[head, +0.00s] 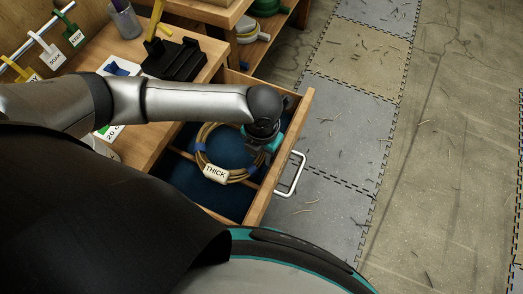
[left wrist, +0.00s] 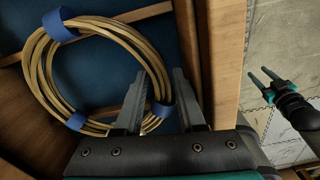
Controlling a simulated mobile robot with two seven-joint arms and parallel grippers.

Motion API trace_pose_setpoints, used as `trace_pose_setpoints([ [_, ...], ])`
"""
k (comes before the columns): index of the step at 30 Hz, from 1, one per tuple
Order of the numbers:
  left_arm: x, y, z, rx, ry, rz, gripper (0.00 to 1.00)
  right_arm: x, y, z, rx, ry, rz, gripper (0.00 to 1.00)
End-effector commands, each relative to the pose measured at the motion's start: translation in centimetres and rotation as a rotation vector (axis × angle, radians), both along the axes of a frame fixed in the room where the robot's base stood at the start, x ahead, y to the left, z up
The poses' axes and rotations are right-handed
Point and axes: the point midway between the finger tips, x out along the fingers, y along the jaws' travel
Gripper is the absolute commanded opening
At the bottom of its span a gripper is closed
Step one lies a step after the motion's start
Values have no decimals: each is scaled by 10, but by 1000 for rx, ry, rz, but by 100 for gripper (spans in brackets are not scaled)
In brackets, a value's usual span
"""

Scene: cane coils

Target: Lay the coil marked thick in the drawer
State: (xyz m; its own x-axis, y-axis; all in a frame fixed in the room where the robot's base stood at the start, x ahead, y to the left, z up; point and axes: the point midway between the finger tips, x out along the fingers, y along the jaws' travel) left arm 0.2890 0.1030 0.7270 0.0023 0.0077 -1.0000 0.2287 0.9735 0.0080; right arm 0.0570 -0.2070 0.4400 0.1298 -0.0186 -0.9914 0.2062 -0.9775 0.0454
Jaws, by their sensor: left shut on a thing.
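The tan cane coil (head: 199,152) with blue ties and a white tag reading THICK (head: 215,172) is inside the open drawer (head: 287,140), over its blue floor. My left gripper (head: 262,150) reaches down into the drawer at the coil's right side, near the front panel. In the left wrist view, the fingers (left wrist: 161,85) stand on either side of the coil's strands (left wrist: 40,70) by a blue tie, shut on them. Whether the coil rests fully on the floor I cannot tell. My right gripper (left wrist: 266,78) shows at the right of the left wrist view, fingers apart, empty, outside the drawer.
The drawer's front has a white handle (head: 292,174); wooden strips cross its floor. On the bench above are a black holder (head: 174,60) and a pen cup (head: 125,20). Tags hang on a rail (head: 40,45) at left. Floor mats (head: 335,120) lie right of the drawer.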

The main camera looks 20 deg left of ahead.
Motion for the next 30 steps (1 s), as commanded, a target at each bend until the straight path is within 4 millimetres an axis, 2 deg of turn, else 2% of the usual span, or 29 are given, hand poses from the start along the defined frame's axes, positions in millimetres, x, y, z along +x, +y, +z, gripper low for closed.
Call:
trace_pose_setpoints([
  [3,0,-1,-3,-1,-1,-1,0,8,-3,0,-4,-12,-2,50],
  [9,0,-1,-3,-1,-2,-1,0,8,-3,0,-3,-12,-2,50],
  [10,0,-1,-3,-1,-2,-1,40,8,-2,0,-2,-12,-2,50],
  [19,0,-1,-3,-2,-1,-1,74,3,2,0,2,-4,-2,50],
  [26,-1,-2,-4,-5,1,-2,74,2,2,-1,2,-2,-1,50],
  [30,-1,-2,4,-6,0,-3,74,1,2,3,2,-1,0,50],
])
